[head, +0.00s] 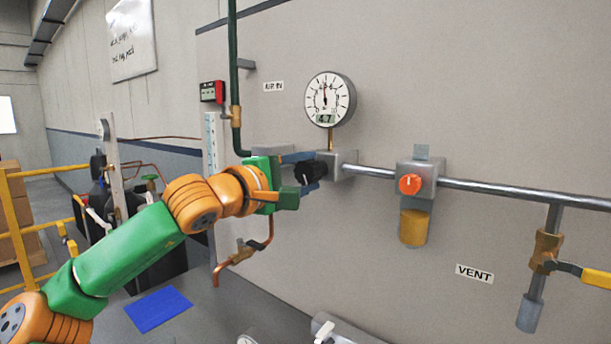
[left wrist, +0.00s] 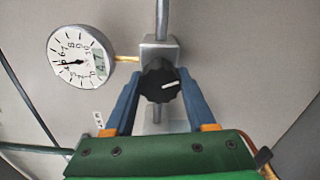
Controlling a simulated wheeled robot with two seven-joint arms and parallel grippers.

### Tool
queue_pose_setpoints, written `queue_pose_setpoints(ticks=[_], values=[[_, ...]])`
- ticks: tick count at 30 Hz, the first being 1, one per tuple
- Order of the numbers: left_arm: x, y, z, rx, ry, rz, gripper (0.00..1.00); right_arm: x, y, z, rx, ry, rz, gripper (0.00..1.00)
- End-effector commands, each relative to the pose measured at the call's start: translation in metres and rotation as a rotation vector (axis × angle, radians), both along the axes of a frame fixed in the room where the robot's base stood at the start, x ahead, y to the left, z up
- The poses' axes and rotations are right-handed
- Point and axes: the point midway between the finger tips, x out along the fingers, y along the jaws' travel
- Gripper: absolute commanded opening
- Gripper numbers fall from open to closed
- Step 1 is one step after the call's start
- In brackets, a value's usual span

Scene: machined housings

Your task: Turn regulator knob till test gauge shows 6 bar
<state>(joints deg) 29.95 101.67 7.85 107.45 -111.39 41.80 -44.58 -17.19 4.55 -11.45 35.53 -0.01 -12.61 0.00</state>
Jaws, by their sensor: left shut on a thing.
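The test gauge (head: 330,98) is a round white dial on the wall above the pipe, with a small digital window that appears to read 4.7. It also shows at the left of the left wrist view (left wrist: 81,57). The black regulator knob (head: 313,172) sits on a grey block under the gauge. In the left wrist view the knob (left wrist: 159,82) has a white mark pointing right. My left gripper (head: 305,171) is shut on the knob, with its blue fingers on either side of it. My right gripper is not in view.
A green vertical pipe (head: 234,60) and a red device (head: 212,91) are left of the gauge.

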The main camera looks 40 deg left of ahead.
Motion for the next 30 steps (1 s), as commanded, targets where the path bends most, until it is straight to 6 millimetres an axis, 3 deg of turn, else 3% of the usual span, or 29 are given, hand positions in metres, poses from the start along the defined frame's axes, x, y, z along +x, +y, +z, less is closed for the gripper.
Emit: queue_pose_setpoints(ticks=[15,30], values=[[0.0002,0.0001,-0.0011,0.338,0.040,0.000,0.00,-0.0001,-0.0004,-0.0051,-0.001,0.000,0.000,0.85],[0.0003,-0.0003,-0.0013,0.415,0.049,-0.001,0.00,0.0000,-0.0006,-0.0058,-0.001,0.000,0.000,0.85]])
